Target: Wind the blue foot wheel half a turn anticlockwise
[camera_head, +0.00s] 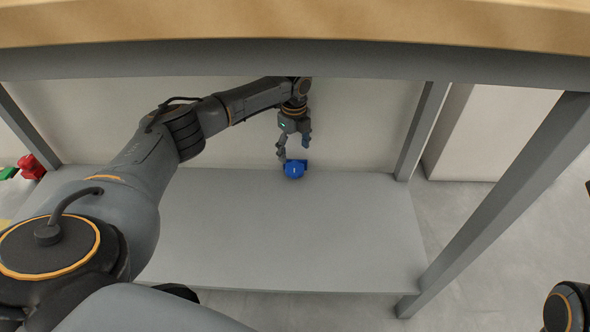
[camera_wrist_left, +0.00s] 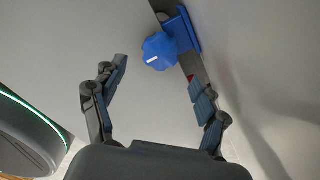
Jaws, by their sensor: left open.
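The blue foot wheel (camera_head: 294,169) sits low at the back of the grey lower shelf, against the pale back panel. It has a short white mark on its face, and a blue mount (camera_wrist_left: 186,30) is behind it in the left wrist view. The wheel (camera_wrist_left: 160,51) shows there just beyond the fingertips, between their lines. My left gripper (camera_head: 294,150) is open and empty, just above the wheel in the head view. Its fingers (camera_wrist_left: 158,76) are spread apart in the wrist view. I cannot tell whether a finger touches the wheel. My right gripper is not in view.
The wooden table top (camera_head: 300,22) spans overhead. Grey legs (camera_head: 500,205) stand at the sides. The lower shelf (camera_head: 300,235) is bare in front of the wheel. Red (camera_head: 31,167) and green (camera_head: 8,172) things are at far left.

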